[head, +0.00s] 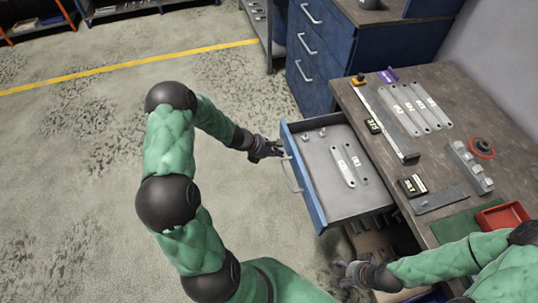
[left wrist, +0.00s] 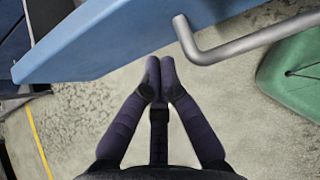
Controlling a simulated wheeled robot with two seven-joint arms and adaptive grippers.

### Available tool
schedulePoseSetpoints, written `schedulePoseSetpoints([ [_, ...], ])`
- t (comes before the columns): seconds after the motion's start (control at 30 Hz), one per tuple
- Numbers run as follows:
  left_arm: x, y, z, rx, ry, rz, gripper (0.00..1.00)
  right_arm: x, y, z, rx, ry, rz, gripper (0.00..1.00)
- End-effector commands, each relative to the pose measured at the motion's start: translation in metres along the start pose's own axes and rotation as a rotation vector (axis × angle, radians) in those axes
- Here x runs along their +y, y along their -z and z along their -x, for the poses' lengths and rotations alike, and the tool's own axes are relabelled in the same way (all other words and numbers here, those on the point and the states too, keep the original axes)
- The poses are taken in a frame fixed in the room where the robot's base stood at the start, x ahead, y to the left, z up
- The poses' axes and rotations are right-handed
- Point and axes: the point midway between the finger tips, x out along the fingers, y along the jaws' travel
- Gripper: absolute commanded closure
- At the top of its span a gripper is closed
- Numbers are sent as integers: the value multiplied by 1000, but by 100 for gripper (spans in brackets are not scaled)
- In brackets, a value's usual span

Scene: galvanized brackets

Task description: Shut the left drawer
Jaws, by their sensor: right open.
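The left drawer (head: 315,200) is pulled out from the workbench, its blue front facing left with a grey bar handle (head: 291,176). Inside lie two pale bracket strips and small metal parts. My left gripper (head: 274,150) is beside the far part of the drawer front, outside the drawer. In the left wrist view, its fingertips (left wrist: 160,78) meet with nothing between them. The blue drawer front (left wrist: 110,35) is just past the tips, and the handle (left wrist: 235,40) is to their right. My right gripper (head: 343,275) is open and empty, low near the bench's front.
The workbench top (head: 455,100) holds several flat metal bars, a long rail, dark labelled blocks, a red tray (head: 502,216) and a green mat (head: 455,226). A blue cabinet (head: 325,50) stands behind. The floor left of the drawer is clear, with a yellow line (head: 130,64).

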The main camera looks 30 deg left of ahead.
Motion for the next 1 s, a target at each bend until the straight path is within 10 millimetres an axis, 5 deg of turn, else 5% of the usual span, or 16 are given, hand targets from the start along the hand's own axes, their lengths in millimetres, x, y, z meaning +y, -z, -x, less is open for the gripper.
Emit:
schedulePoseSetpoints([
  [0.67,0,-11,-11,0,0,0,100,1,0,-2,0,0,0,31],
  [1.0,-1,-51,-51,-1,3,-4,100,1,0,-3,0,0,0,31],
])
